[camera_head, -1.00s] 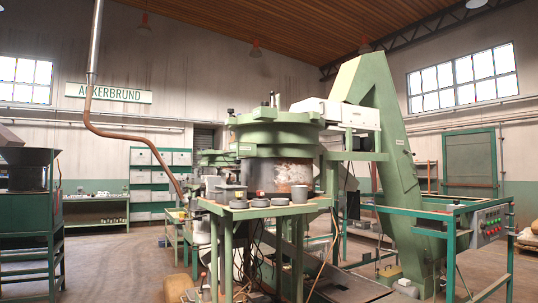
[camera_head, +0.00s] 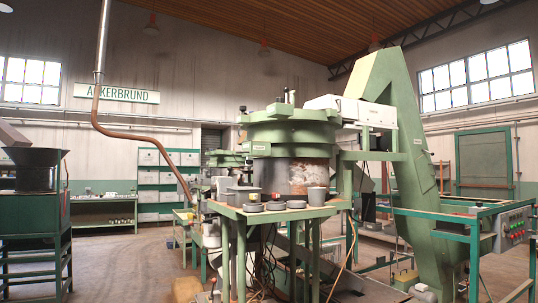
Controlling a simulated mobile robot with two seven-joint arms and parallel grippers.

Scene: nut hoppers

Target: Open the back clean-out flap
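A large round green bowl machine (camera_head: 290,135) with a scuffed metal lower drum stands on a green stand in the middle. A tall green inclined elevator hopper (camera_head: 418,190) rises behind it to the right. A dark funnel-shaped hopper (camera_head: 33,172) sits on a green frame at the far left. I cannot make out a back clean-out flap on any of these; the rear sides face away or are hidden. Neither of my grippers is in view.
The green stand's top (camera_head: 262,213) holds several grey dishes and a grey cup (camera_head: 317,196). A control box with buttons (camera_head: 513,226) is on a green rail frame at right. A copper pipe (camera_head: 137,138) hangs left of centre. Open floor (camera_head: 125,265) lies between the left frame and the stand.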

